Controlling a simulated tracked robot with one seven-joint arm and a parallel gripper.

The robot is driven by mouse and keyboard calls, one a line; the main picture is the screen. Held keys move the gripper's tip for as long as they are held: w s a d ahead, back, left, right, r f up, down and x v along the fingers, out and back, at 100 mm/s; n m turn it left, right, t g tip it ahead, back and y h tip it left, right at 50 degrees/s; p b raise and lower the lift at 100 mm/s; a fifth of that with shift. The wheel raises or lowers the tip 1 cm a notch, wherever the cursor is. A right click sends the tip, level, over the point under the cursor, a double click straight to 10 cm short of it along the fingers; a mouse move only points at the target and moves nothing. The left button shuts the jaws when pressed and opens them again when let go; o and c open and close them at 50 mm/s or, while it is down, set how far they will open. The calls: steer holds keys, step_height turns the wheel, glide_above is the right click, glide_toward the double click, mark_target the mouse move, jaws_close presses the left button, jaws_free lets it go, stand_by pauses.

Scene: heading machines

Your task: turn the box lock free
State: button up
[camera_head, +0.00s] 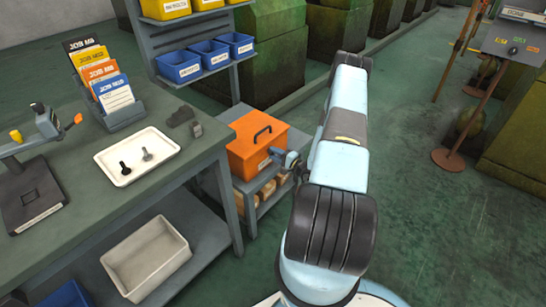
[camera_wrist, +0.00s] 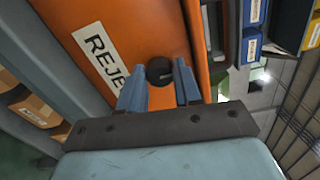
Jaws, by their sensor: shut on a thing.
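The orange box (camera_head: 256,138) stands on a small grey shelf unit beside the bench, with its lid down and a dark handle on top. In the wrist view its front face (camera_wrist: 105,40) fills the upper middle and carries a white label starting "REJE". The lock (camera_wrist: 160,71) is a round dark knob with a slot on that face. My gripper (camera_wrist: 159,88) has its two blue fingers on either side of the lock and is shut on it. In the head view my gripper (camera_head: 287,160) is at the right side of the box, and the lock is hidden there.
A bench (camera_head: 75,160) at left holds a white tray (camera_head: 127,171) with two bolts and a rack of job cards (camera_head: 112,92). Blue bins (camera_head: 207,54) hang behind the box. Brown boxes (camera_head: 266,190) sit on the shelf below it.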

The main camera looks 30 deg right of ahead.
steer(key=shift+s+a+f, duration=0.2)
steer(key=shift+f, duration=0.1)
steer(key=o, duration=0.8)
steer(key=shift+c, duration=0.2)
steer(key=shift+o, duration=1.4)
steer(key=shift+w+d+r, duration=0.1)
steer(key=shift+r, duration=0.1)
steer(key=v, duration=1.3)
steer(key=shift+s+d, duration=0.2)
steer(key=shift+s, duration=0.15)
